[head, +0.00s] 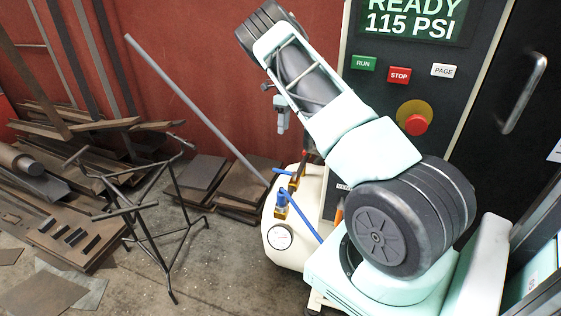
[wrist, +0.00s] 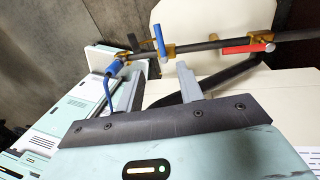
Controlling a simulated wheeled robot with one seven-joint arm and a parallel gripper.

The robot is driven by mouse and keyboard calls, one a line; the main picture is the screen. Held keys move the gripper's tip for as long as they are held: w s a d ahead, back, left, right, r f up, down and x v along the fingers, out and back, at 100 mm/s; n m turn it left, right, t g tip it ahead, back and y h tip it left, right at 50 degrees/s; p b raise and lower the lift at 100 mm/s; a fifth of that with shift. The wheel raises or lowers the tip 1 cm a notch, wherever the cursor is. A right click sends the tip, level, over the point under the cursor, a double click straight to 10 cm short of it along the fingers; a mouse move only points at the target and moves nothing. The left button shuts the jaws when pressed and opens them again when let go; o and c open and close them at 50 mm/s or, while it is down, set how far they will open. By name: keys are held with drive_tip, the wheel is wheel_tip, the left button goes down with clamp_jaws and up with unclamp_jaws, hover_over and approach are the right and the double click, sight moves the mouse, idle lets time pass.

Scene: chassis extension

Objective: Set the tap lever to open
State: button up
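Two taps with brass bodies sit on a dark pipe (wrist: 215,43). One has a blue lever (wrist: 160,42) standing across the pipe, and the other has a red lever (wrist: 248,48) lying roughly along it. The frames do not tell which lever the task means. In the head view the taps are small, on top of a cream tank (head: 285,248). My gripper (wrist: 160,78) is open and empty, its two grey fingers apart. The blue lever is beyond the fingertips, apart from them. In the head view my gripper (head: 282,115) hangs above the tank.
A blue hose (wrist: 106,88) leaves a brass fitting at the pipe's left end. A dark control panel (head: 400,95) stands behind my arm. A black metal stand (head: 150,225) and stacked plates (head: 195,175) are left of the tank, with some bare floor between.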

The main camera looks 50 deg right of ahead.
sight(284, 172)
drive_tip(key=a+f, duration=0.1)
drive_tip(key=f, duration=0.4)
drive_tip(key=a+f+p, duration=0.1)
drive_tip(key=f, duration=0.4)
drive_tip(key=s+a+f+p, duration=0.1)
drive_tip(key=f, duration=0.5)
drive_tip(key=shift+s, duration=0.1)
clamp_jaws()
